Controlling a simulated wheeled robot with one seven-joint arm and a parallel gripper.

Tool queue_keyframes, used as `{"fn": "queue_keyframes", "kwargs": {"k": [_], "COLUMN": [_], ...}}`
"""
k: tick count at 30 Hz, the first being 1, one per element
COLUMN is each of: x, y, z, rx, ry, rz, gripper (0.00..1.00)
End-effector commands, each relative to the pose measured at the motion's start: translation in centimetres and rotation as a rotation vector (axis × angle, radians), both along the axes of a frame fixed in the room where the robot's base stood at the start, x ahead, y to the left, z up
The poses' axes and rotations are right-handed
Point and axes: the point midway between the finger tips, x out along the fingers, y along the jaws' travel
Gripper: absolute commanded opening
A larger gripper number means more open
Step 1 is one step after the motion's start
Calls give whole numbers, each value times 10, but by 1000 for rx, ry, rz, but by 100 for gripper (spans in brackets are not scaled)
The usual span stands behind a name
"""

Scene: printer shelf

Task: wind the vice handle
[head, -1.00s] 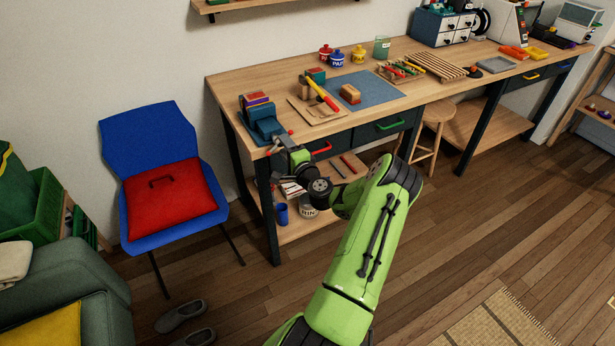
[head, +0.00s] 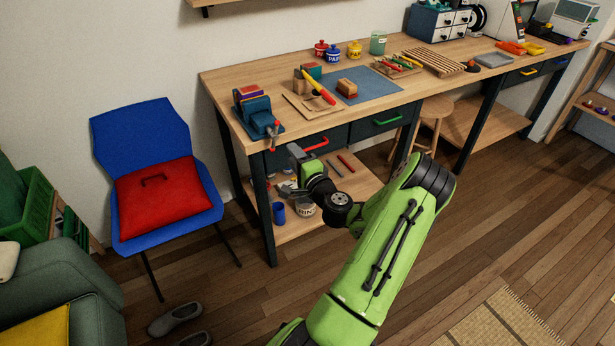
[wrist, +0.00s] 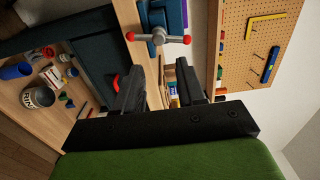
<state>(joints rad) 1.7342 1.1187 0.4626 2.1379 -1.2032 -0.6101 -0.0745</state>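The blue vice (head: 258,118) is at the near left corner of the workbench. Its handle (head: 273,132) is a grey bar with red knobs on its ends, on the vice's front, hanging roughly upright in the head view. In the wrist view the handle (wrist: 160,37) lies across the picture beyond the fingertips, with both red knobs visible. My gripper (wrist: 162,82) is open, with a clear gap between its two dark fingers and nothing held. In the head view my gripper (head: 296,170) is in front of the bench, below and right of the handle, apart from it. Its fingers are partly hidden there.
The lower shelf holds a blue cup (head: 279,213) and a tin (head: 305,206). A blue chair (head: 140,135) with a red cushion stands left.

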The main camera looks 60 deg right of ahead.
Motion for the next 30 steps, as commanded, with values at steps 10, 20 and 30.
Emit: {"fn": "queue_keyframes", "kwargs": {"k": [10, 20, 30], "x": [-25, -48, -59], "y": [14, 28, 36], "z": [-2, -2, 0], "rx": [1, 1, 0], "ry": [1, 0, -1], "rz": [-2, -1, 0], "gripper": [39, 39, 39]}}
